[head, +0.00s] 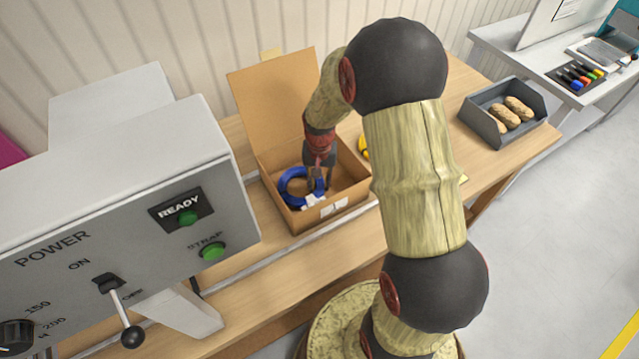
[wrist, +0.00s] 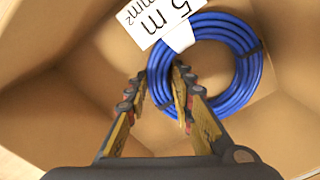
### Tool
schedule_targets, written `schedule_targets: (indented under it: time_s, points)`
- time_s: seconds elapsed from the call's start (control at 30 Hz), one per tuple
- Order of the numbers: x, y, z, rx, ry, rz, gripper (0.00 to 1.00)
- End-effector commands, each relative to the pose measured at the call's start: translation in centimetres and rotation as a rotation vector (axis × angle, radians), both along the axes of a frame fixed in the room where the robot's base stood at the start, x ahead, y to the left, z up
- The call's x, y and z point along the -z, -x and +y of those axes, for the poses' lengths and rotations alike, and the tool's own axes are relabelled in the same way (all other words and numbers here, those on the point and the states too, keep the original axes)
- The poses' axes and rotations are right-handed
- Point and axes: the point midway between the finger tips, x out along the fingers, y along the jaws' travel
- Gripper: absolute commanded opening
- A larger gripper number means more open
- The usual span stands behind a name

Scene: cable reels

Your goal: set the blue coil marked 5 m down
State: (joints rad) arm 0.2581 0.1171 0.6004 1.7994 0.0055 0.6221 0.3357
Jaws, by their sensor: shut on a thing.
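The blue coil (head: 292,188) is inside an open cardboard box (head: 325,214) on the bench. In the wrist view the coil (wrist: 246,90) carries a white tag (wrist: 158,20) reading 5 m. My gripper (head: 318,185) reaches down into the box. In the wrist view my gripper (wrist: 162,85) has its fingers on either side of the coil's near-left strands, shut on them. Whether the coil touches the box floor I cannot tell for sure.
A grey machine (head: 130,190) with a lever stands left of the box. A yellow item (head: 364,148) is partly hidden behind my arm. A grey bin (head: 484,137) with brown rolls stands on the right. The box flap (head: 275,100) stands up at the back.

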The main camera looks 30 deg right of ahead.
Motion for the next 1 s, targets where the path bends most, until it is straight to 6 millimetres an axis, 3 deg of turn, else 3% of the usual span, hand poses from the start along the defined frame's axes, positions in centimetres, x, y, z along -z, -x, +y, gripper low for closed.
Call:
schedule_targets:
  time_s: [0.17,0.2,0.5,0.83,1.0]
  points:
    - [0.2,0.0,0.0,0.000,0.001,-0.001,0.00]
    - [0.3,0.0,0.0,0.000,-0.001,0.001,0.25]
    - [0.2,0.0,0.0,0.000,-0.001,0.001,0.42]
    - [0.0,0.0,0.0,0.000,-0.001,0.001,0.42]
    - [-2.0,0.0,0.0,0.000,0.001,-0.001,0.42]
